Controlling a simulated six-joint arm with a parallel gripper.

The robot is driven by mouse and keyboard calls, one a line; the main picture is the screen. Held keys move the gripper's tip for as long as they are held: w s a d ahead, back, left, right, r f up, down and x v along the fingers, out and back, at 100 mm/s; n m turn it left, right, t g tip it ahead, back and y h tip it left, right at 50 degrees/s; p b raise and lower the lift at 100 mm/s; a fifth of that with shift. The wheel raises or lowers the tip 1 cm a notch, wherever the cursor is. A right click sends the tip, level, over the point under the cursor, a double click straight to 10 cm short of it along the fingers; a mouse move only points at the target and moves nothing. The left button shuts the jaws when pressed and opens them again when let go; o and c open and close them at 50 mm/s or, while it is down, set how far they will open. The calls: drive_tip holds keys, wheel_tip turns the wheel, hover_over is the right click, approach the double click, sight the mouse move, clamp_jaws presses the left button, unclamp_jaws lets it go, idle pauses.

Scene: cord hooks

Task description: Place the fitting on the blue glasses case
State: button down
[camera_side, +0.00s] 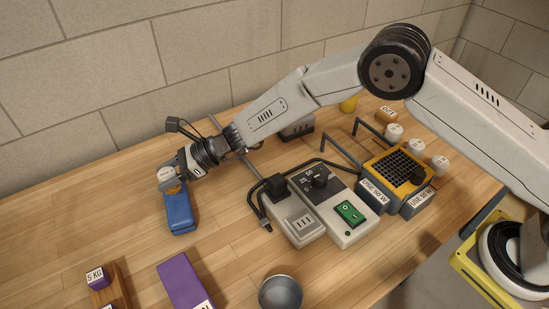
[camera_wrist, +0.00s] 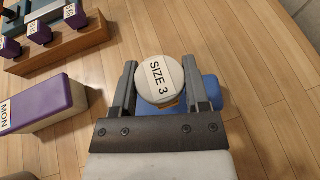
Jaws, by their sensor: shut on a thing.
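The fitting is a white round-topped piece marked SIZE 3 (camera_wrist: 160,78), with a bit of yellow low on its side. My gripper (camera_wrist: 160,85) is shut on it, one finger on each side. In the side view the fitting (camera_side: 168,176) is at the far end of the blue glasses case (camera_side: 180,214), with my gripper (camera_side: 175,172) beside and above it. The case lies on the wooden table and also shows in the wrist view (camera_wrist: 208,88), beneath and behind the fitting. I cannot tell whether the fitting touches the case.
A purple box (camera_side: 184,281) and a wooden rack with 5 KG blocks (camera_side: 110,290) are at the front left. A metal cup (camera_side: 281,293) stands at the front. A control box with a green switch (camera_side: 340,212) and cord is right of the case. Bare table surrounds the case.

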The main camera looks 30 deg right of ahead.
drive_tip(key=shift+w+a+f, duration=0.1)
drive_tip(key=shift+w+f, duration=0.1)
drive_tip(key=shift+f, duration=1.5)
drive_tip(key=shift+f, duration=0.15)
drive_tip(key=shift+c, duration=0.4)
unclamp_jaws()
drive_tip(key=v, duration=1.2)
drive_tip(key=shift+s, duration=0.1)
